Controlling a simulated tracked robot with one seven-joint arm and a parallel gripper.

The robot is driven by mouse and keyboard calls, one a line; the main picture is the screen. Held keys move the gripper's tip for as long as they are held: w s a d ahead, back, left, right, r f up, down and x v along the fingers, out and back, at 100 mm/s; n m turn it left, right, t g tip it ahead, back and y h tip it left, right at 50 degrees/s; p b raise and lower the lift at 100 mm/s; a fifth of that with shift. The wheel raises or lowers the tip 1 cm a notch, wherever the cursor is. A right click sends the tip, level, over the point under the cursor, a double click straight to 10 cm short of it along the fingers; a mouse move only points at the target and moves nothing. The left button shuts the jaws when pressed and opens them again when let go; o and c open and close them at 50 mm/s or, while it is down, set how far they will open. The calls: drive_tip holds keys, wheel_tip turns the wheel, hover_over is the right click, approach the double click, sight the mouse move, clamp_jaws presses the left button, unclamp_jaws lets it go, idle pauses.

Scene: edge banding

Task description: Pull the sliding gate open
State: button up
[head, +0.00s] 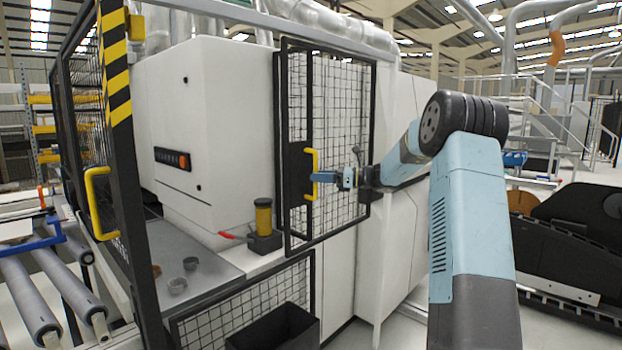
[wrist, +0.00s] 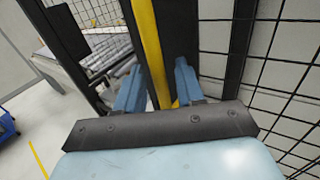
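The sliding gate (head: 340,105) is a black-framed wire mesh panel in front of the white machine, with a yellow upright handle (head: 313,160) on a dark plate at its left side. My gripper (head: 318,178) is at this handle, reaching from the right. In the wrist view the yellow bar of the handle (wrist: 148,45) runs between the two blue fingers of my gripper (wrist: 158,80). The fingers stand apart, with a gap visible between the bar and the right finger. The bar's lower end is hidden behind the gripper's dark front edge.
A black-and-yellow striped post (head: 115,65) with another yellow handle (head: 97,203) stands at the left. A dark bin (head: 275,328) lies below. Grey rollers (head: 30,300) are at far left.

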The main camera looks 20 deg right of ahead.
drive_tip(key=v, duration=1.2)
drive_tip(key=shift+s, duration=0.1)
drive_tip(key=s+a+n+g+h, duration=0.5)
drive_tip(key=s+a+n+h, duration=0.3)
drive_tip(key=s+a, duration=0.95)
drive_tip(key=s+f+n+t+h, duration=0.1)
drive_tip(key=s+n+h, duration=0.3)
drive_tip(key=s, duration=1)
drive_tip(key=s+f+n+t+h, duration=0.2)
drive_tip(key=s+f+n+h, duration=0.1)
drive_tip(key=s+n, duration=0.8)
drive_tip(key=shift+s+d+f+h, duration=0.25)
drive_tip(key=shift+s+h, duration=0.45)
drive_tip(key=shift+s, duration=0.7)
